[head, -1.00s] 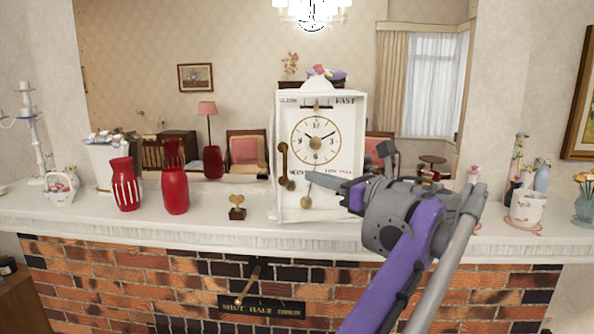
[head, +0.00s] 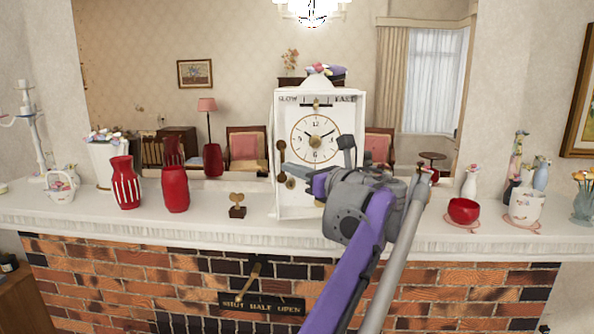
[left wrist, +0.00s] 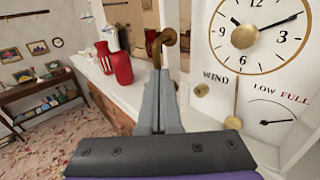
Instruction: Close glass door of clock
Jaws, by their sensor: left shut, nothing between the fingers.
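The white clock (head: 341,103) stands upright on the mantel, with a round dial and lettering. A brown curved handle (head: 281,147) shows at its left edge. In the left wrist view the handle (left wrist: 165,36) is just beyond my fingertips; I cannot tell whether they touch it. The clear glass and the exact angle of the door cannot be made out. My left gripper (head: 285,165) is shut and empty, in front of the clock's lower left, pointing left; its fingers also show in the left wrist view (left wrist: 160,75). My arm hides the clock's lower right. My right gripper is not in view.
The white mantel (head: 120,222) runs above the brick fireplace. Left of the clock stand a small heart ornament (head: 237,206), a red vase (head: 175,190) and a striped vase (head: 125,183). A red bowl (head: 463,210) and a white pot (head: 525,205) stand at right. A mirror is behind.

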